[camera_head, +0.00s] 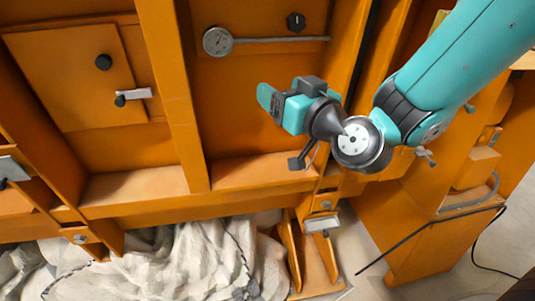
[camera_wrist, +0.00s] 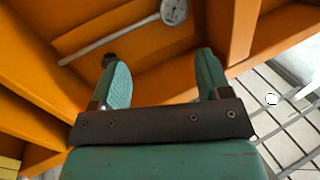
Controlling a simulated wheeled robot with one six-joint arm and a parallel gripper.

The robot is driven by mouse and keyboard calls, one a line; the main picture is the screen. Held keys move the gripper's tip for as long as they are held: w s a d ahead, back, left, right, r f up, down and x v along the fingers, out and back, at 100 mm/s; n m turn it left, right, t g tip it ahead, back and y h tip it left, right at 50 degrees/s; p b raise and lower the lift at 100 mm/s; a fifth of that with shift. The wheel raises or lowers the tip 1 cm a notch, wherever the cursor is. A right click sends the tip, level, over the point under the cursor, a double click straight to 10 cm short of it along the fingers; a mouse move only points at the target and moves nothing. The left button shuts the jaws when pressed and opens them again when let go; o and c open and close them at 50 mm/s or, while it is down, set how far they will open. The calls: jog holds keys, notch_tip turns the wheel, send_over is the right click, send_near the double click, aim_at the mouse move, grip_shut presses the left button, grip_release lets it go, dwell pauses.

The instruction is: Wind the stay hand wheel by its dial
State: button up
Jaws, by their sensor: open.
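The stay hand wheel appears to be a small black faceted knob (camera_head: 295,22) on the orange back panel. It also shows in the wrist view (camera_wrist: 109,58), partly hidden behind the left finger's tip. The round white-faced dial (camera_head: 217,41) sits to its left at the end of a grey rod, which passes just below the knob. The dial is at the top of the wrist view (camera_wrist: 173,11); its reading is too small to tell. My gripper (camera_head: 278,97) is open and empty, in front of the panel and below the knob in the head view. Its fingers (camera_wrist: 162,62) are wide apart.
Orange ribs (camera_head: 176,90) stand on both sides of the bay, with a ledge (camera_head: 265,170) below. A hatch at left carries a round black knob (camera_head: 103,62) and a small lever (camera_head: 133,95). A crumpled pale cloth (camera_head: 170,260) lies beneath.

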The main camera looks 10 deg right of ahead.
jog(key=s+a+f+n+g+y+b, duration=0.2)
jog(key=s+a+f+g, duration=0.2)
jog(key=s+f+g, duration=0.2)
jog(key=shift+s+a+f+n+g+b, duration=0.25)
jog(key=shift+s+a+n+g+b, duration=0.25)
jog(key=shift+g, duration=0.7)
jog(key=shift+s+d, duration=0.15)
